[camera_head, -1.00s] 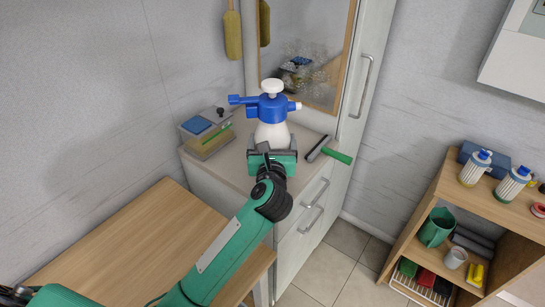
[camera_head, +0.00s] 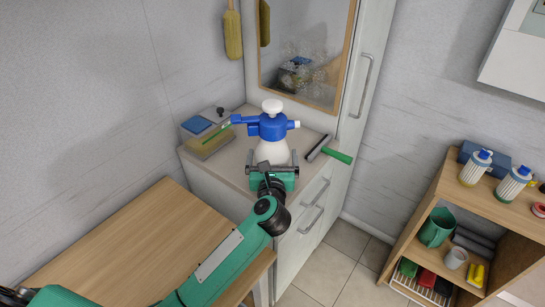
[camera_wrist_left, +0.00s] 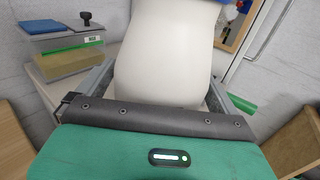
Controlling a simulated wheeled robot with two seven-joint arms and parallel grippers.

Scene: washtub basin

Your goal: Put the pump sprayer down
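The pump sprayer (camera_head: 272,150) has a white body, a blue head and a white knob. It is upright over the top of the white cabinet (camera_head: 232,160). My left gripper (camera_head: 272,160) has one finger on each side of the lower white body, and the fingers appear to press against it. The body (camera_wrist_left: 165,60) fills the middle of the left wrist view between the fingers. The gripper hides the sprayer's base, so I cannot tell if it touches the cabinet top. My right gripper is out of view.
A clear box with a blue item on its lid (camera_head: 205,135) is left of the sprayer. A green-handled squeegee (camera_head: 335,155) lies to its right. A mirror (camera_head: 305,55) stands behind. A wooden table (camera_head: 150,240) is at front left; a shelf with bottles (camera_head: 470,200) stands right.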

